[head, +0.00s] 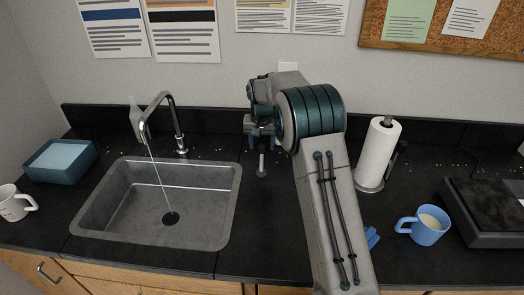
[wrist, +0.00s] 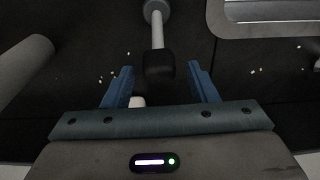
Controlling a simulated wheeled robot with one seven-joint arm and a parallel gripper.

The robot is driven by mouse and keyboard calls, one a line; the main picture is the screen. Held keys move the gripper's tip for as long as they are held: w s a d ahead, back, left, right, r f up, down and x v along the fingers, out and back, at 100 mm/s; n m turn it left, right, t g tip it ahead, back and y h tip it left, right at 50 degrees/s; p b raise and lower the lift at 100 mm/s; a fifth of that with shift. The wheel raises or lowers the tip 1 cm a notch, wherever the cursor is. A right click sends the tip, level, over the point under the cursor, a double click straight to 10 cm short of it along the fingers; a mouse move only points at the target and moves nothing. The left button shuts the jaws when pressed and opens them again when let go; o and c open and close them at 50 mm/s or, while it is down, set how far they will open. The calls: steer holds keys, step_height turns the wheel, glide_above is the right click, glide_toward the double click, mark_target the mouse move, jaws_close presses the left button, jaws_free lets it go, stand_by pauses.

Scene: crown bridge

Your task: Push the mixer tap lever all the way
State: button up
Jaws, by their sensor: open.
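The mixer tap (head: 165,104) is a tall chrome spout at the back of the sink, with a stream of water running from it. A separate grey lever (head: 262,163) stands on the counter to the right of the sink. In the wrist view the lever (wrist: 157,30) shows a round grey end and a black block-like end. My gripper (wrist: 160,72) is open, its two blue fingers either side of the black end, with gaps visible on both sides. In the head view my gripper (head: 261,133) is above the lever, partly hidden by my arm.
The steel sink (head: 225,215) is left of the lever. A paper towel roll (head: 378,152), a blue mug (head: 426,225) and a dark flat device (head: 490,205) stand to the right. A teal tub (head: 60,172) and white mug (head: 14,203) are far left. The wall is close behind.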

step_height(320, 180, up, 10)
steer(key=s+b, duration=0.1)
steer(key=shift+s, duration=0.15)
steer(key=shift+a, duration=0.1)
